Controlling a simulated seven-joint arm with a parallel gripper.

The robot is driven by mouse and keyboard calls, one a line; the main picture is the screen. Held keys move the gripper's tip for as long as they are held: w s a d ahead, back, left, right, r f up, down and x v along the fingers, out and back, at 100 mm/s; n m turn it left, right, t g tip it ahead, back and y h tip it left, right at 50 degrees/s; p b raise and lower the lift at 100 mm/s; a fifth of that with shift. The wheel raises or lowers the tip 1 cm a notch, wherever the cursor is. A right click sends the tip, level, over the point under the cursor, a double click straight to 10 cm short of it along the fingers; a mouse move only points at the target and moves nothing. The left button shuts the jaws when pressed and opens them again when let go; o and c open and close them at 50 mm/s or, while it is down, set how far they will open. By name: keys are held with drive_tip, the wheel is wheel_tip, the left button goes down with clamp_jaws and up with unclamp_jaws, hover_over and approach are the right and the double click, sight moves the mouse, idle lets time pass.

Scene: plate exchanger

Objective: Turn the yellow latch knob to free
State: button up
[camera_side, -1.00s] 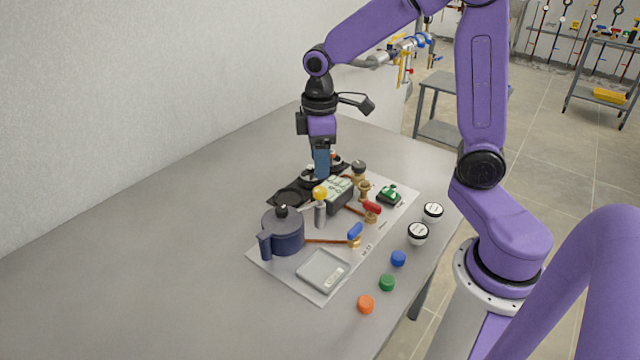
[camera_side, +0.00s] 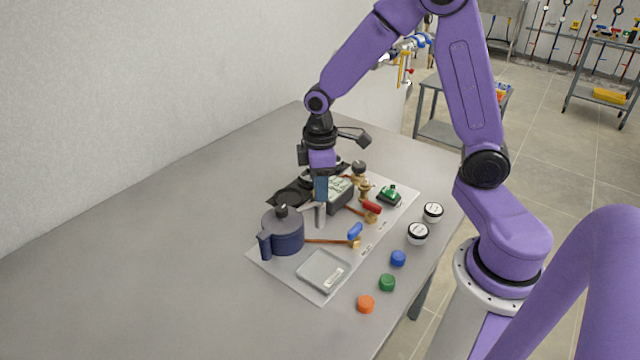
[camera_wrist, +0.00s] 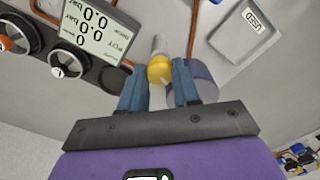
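The yellow latch knob (camera_wrist: 160,70) shows in the wrist view as a round knob on a grey post, with a pale line on its face. My gripper (camera_wrist: 160,85) has its two blue fingers apart, one on each side of the knob, with the knob at or near the fingertips. I cannot tell whether either finger touches it. In the side view my gripper (camera_side: 320,192) is pointing down right over the grey post (camera_side: 320,215), and hides the yellow knob. A dark blue pot-like vessel (camera_side: 284,232) with a lid stands just left of the post.
A display box (camera_side: 341,197) and round dials (camera_wrist: 66,60) stand close behind the post. Blue (camera_side: 355,231) and red (camera_side: 371,207) valve handles sit to its right. The left table area is clear.

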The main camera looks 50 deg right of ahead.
drive_tip(key=shift+m, duration=0.3)
drive_tip(key=shift+c, duration=0.4)
drive_tip(key=m, duration=0.3)
drive_tip(key=shift+m, duration=0.4)
drive_tip(key=m, duration=0.9)
drive_tip(key=shift+m, duration=2.2)
drive_tip(key=o, duration=1.1)
drive_tip(key=shift+c, duration=0.2)
drive_tip(key=shift+r, duration=0.1)
